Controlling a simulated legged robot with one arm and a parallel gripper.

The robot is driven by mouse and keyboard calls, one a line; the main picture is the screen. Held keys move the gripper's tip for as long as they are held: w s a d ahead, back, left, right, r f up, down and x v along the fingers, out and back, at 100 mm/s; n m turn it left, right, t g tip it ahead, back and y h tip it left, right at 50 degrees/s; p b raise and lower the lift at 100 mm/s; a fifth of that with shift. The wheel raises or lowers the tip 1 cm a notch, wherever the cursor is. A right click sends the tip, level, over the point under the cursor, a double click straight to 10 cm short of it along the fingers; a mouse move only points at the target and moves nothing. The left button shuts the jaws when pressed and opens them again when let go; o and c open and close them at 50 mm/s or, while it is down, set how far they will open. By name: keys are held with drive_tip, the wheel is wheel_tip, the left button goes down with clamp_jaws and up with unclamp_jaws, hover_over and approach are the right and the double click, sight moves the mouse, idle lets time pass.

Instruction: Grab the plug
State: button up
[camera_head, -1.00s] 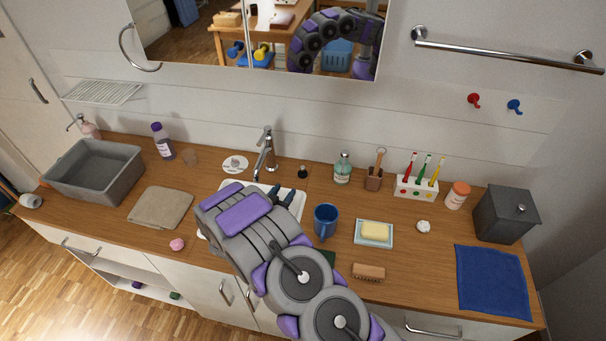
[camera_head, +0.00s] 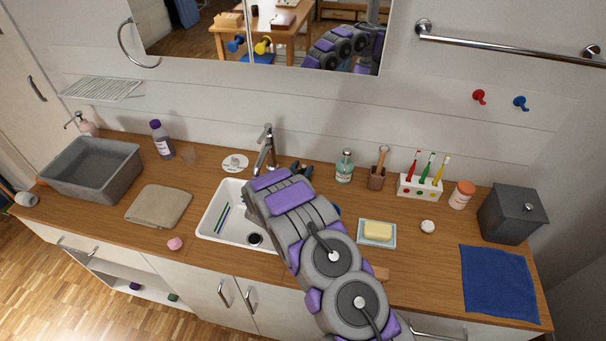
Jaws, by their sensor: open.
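My gripper (camera_head: 301,168) is open, with its dark fingers reaching over the counter to the right of the faucet (camera_head: 265,150). The small black plug stood at this spot on the counter a second ago. Now the fingers cover that spot, and I cannot tell the plug apart from them or see whether it is between them. The white sink (camera_head: 208,222) is partly hidden by my arm. Its dark drain (camera_head: 255,239) shows at the bottom right of the basin.
A green bottle (camera_head: 344,168) and a wooden brush holder (camera_head: 376,180) stand right of my gripper. A soap dish (camera_head: 363,241) and toothbrush stand (camera_head: 418,187) are farther right. My arm mostly hides the blue cup (camera_head: 337,211). The mirror (camera_head: 190,35) hangs above.

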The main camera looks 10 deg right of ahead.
drive_tip(key=shift+w+d, duration=0.4)
drive_tip(key=shift+w, duration=0.1)
drive_tip(key=shift+c, duration=0.4)
clamp_jaws()
